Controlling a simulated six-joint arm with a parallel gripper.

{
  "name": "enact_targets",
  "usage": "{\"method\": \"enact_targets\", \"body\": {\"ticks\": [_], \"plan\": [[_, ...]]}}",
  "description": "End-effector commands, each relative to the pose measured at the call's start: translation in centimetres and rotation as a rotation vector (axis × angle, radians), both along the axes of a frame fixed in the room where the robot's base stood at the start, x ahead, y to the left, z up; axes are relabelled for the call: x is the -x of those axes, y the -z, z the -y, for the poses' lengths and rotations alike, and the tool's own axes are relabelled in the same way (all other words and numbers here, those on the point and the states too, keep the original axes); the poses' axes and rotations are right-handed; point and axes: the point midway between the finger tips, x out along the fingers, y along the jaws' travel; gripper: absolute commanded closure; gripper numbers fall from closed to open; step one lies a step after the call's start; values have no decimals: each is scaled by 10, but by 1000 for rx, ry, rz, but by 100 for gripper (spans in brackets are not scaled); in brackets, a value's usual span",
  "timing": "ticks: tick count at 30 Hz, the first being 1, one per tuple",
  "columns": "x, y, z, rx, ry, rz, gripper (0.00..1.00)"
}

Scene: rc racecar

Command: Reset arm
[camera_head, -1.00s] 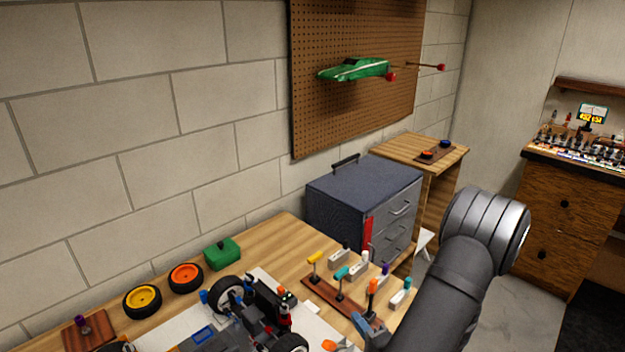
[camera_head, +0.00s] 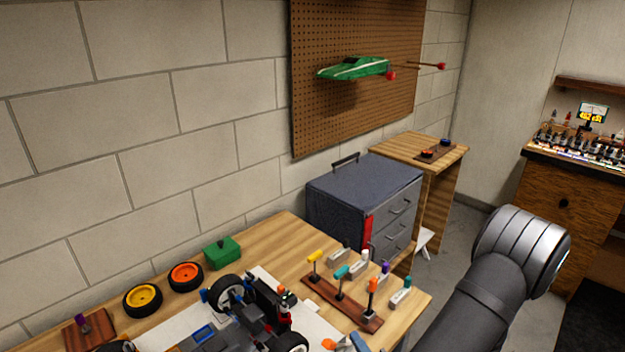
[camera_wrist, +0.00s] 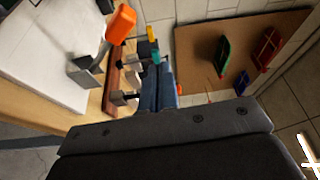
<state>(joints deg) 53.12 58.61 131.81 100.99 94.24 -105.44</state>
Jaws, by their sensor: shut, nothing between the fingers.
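My gripper (camera_wrist: 159,72) shows in the wrist view as two blue fingers side by side, shut with nothing between them. Its dark body fills the bottom of that view. In the head view my grey arm (camera_head: 490,290) stands at the lower right, beside the workbench (camera_head: 285,235). A small blue piece at the bottom edge there may be a fingertip, but most of the gripper is out of frame. An orange-handled tool (camera_wrist: 120,22) appears left of the fingers in the wrist view.
The partly built car (camera_head: 250,318), yellow wheel (camera_head: 142,299), orange wheel (camera_head: 186,277) and green box (camera_head: 222,252) are on the bench. A rack (camera_head: 335,300) holds several coloured tools. A grey tool chest (camera_head: 365,195) stands behind. A pegboard (camera_head: 350,110) carries a green car body (camera_head: 353,69).

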Motion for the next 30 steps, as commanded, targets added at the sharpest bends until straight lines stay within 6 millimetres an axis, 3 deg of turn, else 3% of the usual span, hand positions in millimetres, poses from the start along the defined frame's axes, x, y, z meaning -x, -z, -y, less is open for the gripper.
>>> {"method": "enact_targets", "body": {"ticks": [20,30], "plan": [[55,13,29,-2,3,1,100],[31,6,14,0,-5,1,100]]}}
